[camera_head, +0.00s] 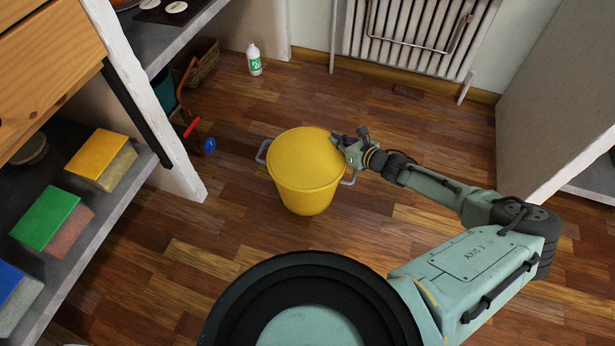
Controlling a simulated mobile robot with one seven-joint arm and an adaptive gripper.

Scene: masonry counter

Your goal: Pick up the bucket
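The yellow bucket (307,182) stands upright on the wooden floor in the middle of the view. It has a grey handle (262,152) on its left side and another grey handle (350,177) on its right side. My gripper (340,142) is at the bucket's right rim, above the right handle. The fingers point left and overlap the rim in the picture. They are small and partly seen from above, so I cannot tell whether they touch the rim or whether they are open or shut.
A shelf unit (160,150) with colored-lid boxes stands on the left. A white bottle (254,62) stands on the floor behind, near a wicker basket (203,62). A radiator (410,35) is at the back wall. A pale partition (560,100) stands right.

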